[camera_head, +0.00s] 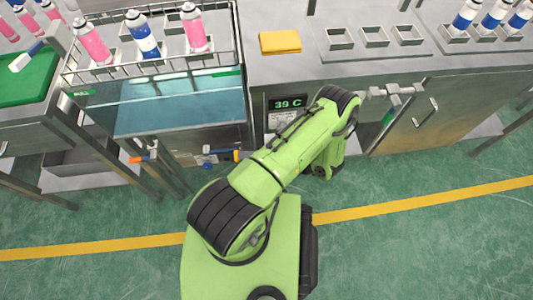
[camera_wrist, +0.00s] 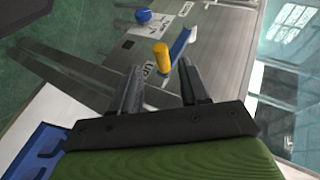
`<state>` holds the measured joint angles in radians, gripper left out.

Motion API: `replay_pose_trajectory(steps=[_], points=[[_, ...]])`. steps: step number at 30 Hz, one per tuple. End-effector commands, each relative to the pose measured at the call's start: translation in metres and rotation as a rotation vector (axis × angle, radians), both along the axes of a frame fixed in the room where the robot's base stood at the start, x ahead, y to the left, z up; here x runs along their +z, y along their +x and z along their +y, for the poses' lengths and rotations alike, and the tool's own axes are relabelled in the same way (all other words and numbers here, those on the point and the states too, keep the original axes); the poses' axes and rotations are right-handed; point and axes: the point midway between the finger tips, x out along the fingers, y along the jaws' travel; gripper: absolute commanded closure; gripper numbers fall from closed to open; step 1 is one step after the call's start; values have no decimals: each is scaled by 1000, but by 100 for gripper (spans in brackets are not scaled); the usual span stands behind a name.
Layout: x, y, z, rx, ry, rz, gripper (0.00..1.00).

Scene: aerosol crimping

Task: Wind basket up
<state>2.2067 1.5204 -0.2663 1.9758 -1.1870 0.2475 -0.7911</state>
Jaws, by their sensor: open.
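The wire basket (camera_head: 217,62) holds pink and blue-white cans and is at the far side of the glass-sided water bath (camera_head: 180,108). A crank with an orange-yellow grip (camera_head: 225,155) and blue parts is on the bath's front. In the wrist view, its yellow grip (camera_wrist: 161,56) and blue arm (camera_wrist: 182,42) stand beside a panel marked "UP". My gripper (camera_wrist: 160,80) is open and empty. The yellow grip appears between and beyond the fingertips; contact is not visible. In the head view, my arm hides the fingers.
A second orange handle (camera_head: 137,159) is left of the crank. A display (camera_head: 287,103) reads 39 C. A yellow cloth (camera_head: 280,41) and empty square holders (camera_head: 374,36) are on the bench. A grey pipe fitting (camera_head: 397,91) projects at right. Green floor is open in front.

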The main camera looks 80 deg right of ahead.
Motion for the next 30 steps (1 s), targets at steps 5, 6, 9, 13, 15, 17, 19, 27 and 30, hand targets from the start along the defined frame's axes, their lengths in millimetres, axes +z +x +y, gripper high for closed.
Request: replay_pose_trajectory(steps=[5, 6, 9, 13, 15, 17, 19, 27, 30], points=[[28, -45, 10, -5, -1, 3, 55], [32, -53, 12, -3, -2, 4, 55], [41, -70, 16, -2, -2, 2, 55], [47, -82, 19, -1, 0, 1, 55], [48, -84, 20, 0, 0, 1, 55], [48, -84, 20, 0, 0, 1, 55], [47, -84, 20, 1, 1, 0, 55], [47, -84, 20, 1, 1, 0, 55], [47, -83, 20, 1, 1, 0, 55]])
